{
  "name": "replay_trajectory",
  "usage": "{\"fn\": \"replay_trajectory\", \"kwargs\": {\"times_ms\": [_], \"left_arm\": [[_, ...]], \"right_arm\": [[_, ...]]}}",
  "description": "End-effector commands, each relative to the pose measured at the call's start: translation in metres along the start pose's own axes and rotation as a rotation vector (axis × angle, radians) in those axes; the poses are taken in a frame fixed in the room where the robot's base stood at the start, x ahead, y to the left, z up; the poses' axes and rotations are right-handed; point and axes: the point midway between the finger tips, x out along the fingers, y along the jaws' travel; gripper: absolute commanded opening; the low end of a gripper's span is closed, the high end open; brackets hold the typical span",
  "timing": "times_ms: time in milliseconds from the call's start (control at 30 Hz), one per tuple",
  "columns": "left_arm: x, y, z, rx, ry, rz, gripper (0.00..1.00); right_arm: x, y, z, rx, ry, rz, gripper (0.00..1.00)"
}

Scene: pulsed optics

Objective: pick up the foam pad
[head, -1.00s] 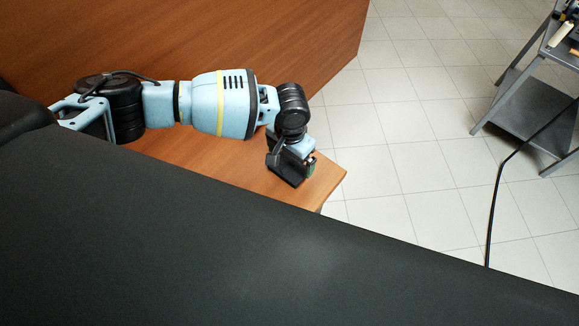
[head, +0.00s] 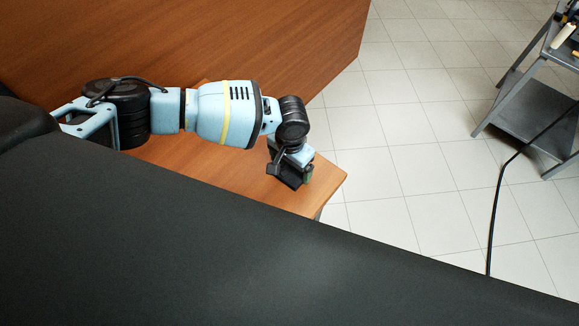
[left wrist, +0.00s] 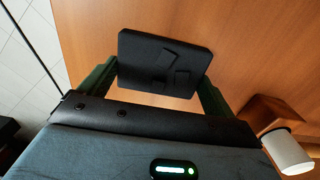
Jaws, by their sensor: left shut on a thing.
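The foam pad (left wrist: 150,78), a black rectangular slab with several small cut-outs in its face, shows in the left wrist view. My left gripper (left wrist: 158,72) is shut on it, with a green finger at each side edge. In the head view my left gripper (head: 290,173) points down over the front corner of the wooden table (head: 225,180). I cannot clearly tell the pad from the dark gripper parts there. Whether the pad touches the table is unclear. My right gripper is not in view.
A white cylinder (left wrist: 288,152) and a brown block (left wrist: 268,113) are at the right in the left wrist view. A brown wooden panel (head: 290,40) rises behind my arm. A grey metal cart (head: 535,105) stands at right; tiled floor (head: 410,130) lies between, with a black cable (head: 496,200).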

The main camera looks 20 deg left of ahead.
Motion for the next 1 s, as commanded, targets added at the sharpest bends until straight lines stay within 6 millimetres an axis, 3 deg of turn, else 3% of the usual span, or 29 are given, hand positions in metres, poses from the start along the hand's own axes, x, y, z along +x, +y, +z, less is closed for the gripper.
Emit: {"fn": "replay_trajectory", "kwargs": {"times_ms": [267,433,1000], "left_arm": [[-0.014,0.0,0.0,-0.001,0.002,0.001,0.68],[-0.039,0.0,-0.001,0.0,0.005,0.002,0.68],[-0.049,0.096,0.091,0.004,0.001,0.003,0.68]], "right_arm": [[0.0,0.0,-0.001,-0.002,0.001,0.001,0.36],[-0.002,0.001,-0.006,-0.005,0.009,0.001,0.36],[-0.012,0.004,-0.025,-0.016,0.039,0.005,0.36]]}}
